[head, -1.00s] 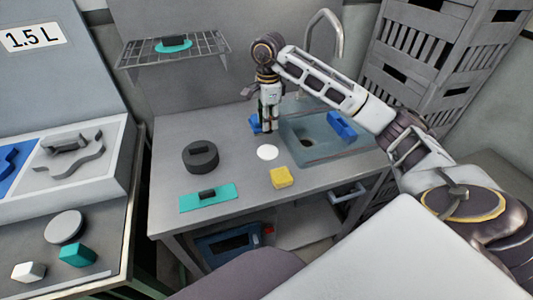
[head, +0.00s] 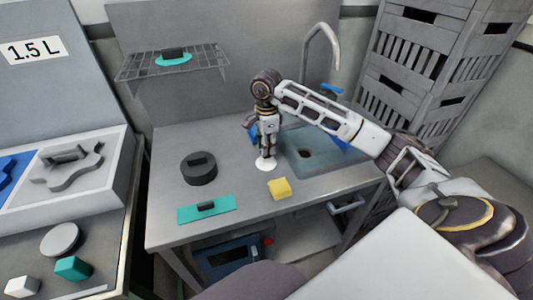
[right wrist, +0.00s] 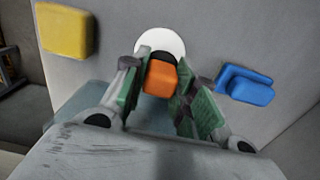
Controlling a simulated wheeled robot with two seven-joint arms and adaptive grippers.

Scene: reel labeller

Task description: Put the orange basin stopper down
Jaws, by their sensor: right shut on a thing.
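The orange basin stopper (right wrist: 161,78) shows in the right wrist view between the fingers of my right gripper (right wrist: 158,92). The gripper is shut on it. In the head view my right gripper (head: 266,154) points straight down over the white disc (head: 265,165) on the counter, left of the sink. The stopper cannot be made out there. The disc (right wrist: 160,41) shows just beyond the stopper in the wrist view. I cannot tell whether the stopper touches the disc. My left gripper is not in view.
A yellow sponge (head: 279,189) lies in front of the disc. A blue block (right wrist: 246,85) sits behind it. The grey sink (head: 312,152) is to the right.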

